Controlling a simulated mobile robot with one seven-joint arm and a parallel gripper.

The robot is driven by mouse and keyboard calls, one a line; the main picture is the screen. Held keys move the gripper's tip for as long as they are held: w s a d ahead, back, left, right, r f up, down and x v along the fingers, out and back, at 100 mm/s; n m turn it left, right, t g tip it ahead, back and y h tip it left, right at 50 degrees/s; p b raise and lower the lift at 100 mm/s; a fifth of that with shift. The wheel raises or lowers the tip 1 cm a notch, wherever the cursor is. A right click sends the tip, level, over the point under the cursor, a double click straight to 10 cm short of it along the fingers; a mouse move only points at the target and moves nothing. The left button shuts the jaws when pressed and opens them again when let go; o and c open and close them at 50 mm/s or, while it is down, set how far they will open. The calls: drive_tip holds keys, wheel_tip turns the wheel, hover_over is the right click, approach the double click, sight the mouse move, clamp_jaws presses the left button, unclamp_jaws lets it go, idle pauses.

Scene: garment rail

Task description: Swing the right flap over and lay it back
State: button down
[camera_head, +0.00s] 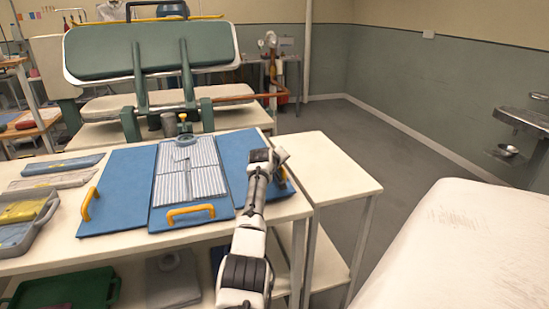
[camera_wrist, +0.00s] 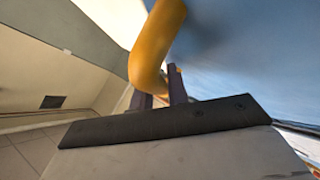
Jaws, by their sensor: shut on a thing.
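A blue folding board lies on the white table in the head view. Its left flap (camera_head: 120,182) lies flat with a yellow handle (camera_head: 90,203) at its outer edge. A grey striped garment (camera_head: 190,172) lies on the middle panel, which has a yellow handle (camera_head: 190,212) at its front. The right flap (camera_head: 236,153) is blue and looks about flat, partly hidden by my arm. My gripper (camera_head: 280,160) is at its outer edge. In the wrist view my gripper (camera_wrist: 160,88) is shut on the right flap's yellow handle (camera_wrist: 155,45), with the blue flap (camera_wrist: 250,60) beside it.
A side table (camera_head: 335,165) stands clear on the right, and a white padded surface (camera_head: 470,245) is at the front right. A grey tray (camera_head: 25,225) and folded cloths (camera_head: 60,165) lie on the left. A green press (camera_head: 150,55) stands behind the board.

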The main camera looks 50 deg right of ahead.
drive_tip(key=shift+d+f+m+y, duration=0.15)
drive_tip(key=shift+f+m+y, duration=0.2)
drive_tip(key=shift+f, duration=0.6)
drive_tip(key=c, duration=1.4)
unclamp_jaws()
drive_tip(key=shift+o, duration=0.2)
drive_tip(key=shift+s+a, duration=0.1)
drive_tip(key=shift+a, duration=0.1)
drive_tip(key=b+v, duration=0.3)
drive_tip(key=v, duration=1.1)
drive_tip(key=shift+d+r, duration=0.25)
drive_tip(key=shift+d, duration=0.05)
